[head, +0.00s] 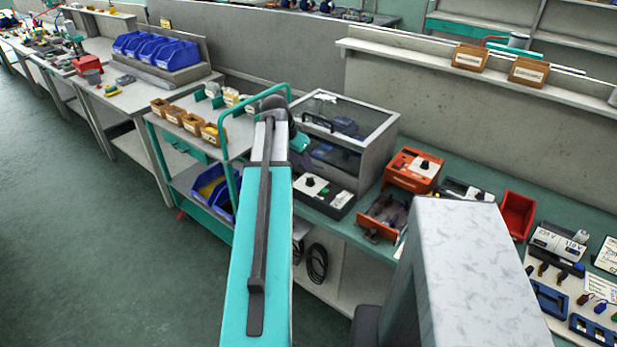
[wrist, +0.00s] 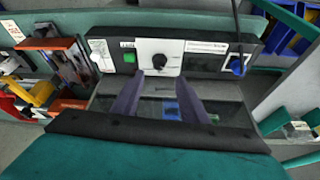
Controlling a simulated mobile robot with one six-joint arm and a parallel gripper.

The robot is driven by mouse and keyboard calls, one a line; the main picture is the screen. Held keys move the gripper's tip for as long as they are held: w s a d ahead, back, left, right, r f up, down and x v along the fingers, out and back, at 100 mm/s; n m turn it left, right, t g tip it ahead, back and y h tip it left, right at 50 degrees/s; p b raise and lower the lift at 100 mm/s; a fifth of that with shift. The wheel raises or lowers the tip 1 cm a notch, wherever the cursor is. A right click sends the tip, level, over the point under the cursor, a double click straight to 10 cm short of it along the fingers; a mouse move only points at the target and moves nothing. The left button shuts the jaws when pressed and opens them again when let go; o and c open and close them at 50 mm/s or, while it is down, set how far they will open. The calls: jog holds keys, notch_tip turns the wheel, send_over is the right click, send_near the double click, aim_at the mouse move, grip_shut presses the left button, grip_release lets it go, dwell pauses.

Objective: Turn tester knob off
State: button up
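The tester (head: 330,197) is a low dark box with a pale top panel in front of the glazed cabinet. Its black round knob (head: 310,181) shows in the head view. In the wrist view the knob (wrist: 160,61) sits on the white middle plate, with a green button (wrist: 129,58) to its left. The knob's setting is too small to read. My gripper (wrist: 160,83) is open and empty, its two dark fingers apart, pointing toward the knob, which appears between and beyond the tips. No contact is visible. In the head view my arm hides most of the gripper.
A glazed cabinet (head: 358,145) stands behind the tester. Orange units (head: 412,170) stand to the right in the head view. A teal trolley (head: 190,150) with bins stands to the left. A blue connector (wrist: 237,66) with a black cable sits on the tester's right in the wrist view.

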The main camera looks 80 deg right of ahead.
aim_at(310, 178)
jog(key=shift+p+x, duration=0.9)
jog(key=shift+x, duration=3.3)
jog(key=shift+f, duration=0.1)
grip_shut()
